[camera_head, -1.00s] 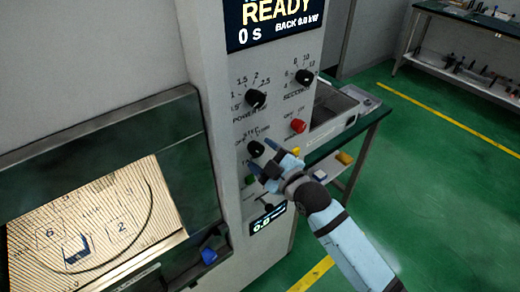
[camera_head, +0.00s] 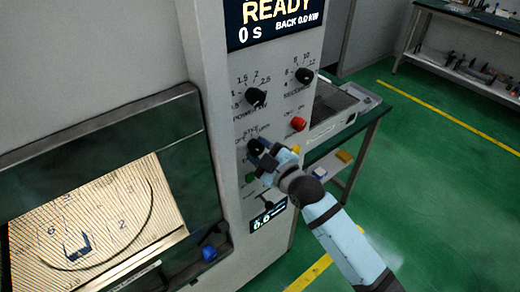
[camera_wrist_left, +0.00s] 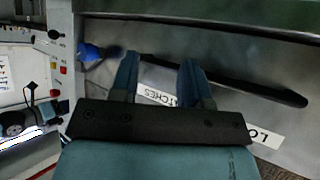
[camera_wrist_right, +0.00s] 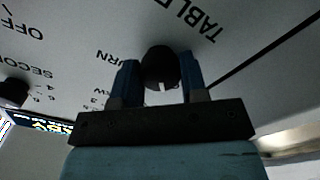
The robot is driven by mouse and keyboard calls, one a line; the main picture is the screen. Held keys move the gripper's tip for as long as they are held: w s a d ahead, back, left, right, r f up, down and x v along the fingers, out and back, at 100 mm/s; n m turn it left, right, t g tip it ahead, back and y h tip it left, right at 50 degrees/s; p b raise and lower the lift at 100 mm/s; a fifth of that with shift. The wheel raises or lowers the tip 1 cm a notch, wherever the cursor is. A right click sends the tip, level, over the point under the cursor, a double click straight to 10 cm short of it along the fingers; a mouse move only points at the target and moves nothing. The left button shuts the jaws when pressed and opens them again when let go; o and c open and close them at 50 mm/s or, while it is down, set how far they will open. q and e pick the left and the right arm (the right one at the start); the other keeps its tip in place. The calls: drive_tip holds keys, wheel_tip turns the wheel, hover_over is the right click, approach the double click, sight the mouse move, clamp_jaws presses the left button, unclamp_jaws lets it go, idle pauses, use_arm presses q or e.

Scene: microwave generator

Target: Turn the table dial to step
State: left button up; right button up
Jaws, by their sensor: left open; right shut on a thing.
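The table dial (camera_head: 255,147) is a black knob low on the grey control panel, with small labels around it. My right gripper (camera_head: 259,152) is shut on this dial. In the right wrist view the dial (camera_wrist_right: 160,68) sits between the two blue fingers of the right gripper (camera_wrist_right: 158,80), with a short white mark on its face. The labels TURN and TABLE show beside it; a step label is too blurred to read there. My left gripper (camera_wrist_left: 157,80) is open and empty in front of the door area; it is not seen in the head view.
Above are the power dial (camera_head: 255,97), the seconds dial (camera_head: 304,76) and a red knob (camera_head: 298,124). A green button (camera_head: 251,180) is below. A blue knob (camera_head: 209,253) sits beside the lit window (camera_head: 150,238). A green-topped bench (camera_head: 372,117) stands right of the panel.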

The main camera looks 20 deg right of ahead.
drive_tip(key=m+p, duration=0.2)
drive_tip(key=m, duration=0.1)
drive_tip(key=shift+r, duration=0.1)
drive_tip(key=m+p, duration=0.2)
drive_tip(key=shift+m, duration=0.3)
drive_tip(key=shift+m+p, duration=0.7)
drive_tip(key=shift+m, duration=0.8)
drive_tip(key=o, duration=0.9)
drive_tip(key=shift+o, duration=0.2)
drive_tip(key=b+v, duration=0.2)
drive_tip(key=v, duration=1.2)
drive_tip(key=shift+b, duration=0.4)
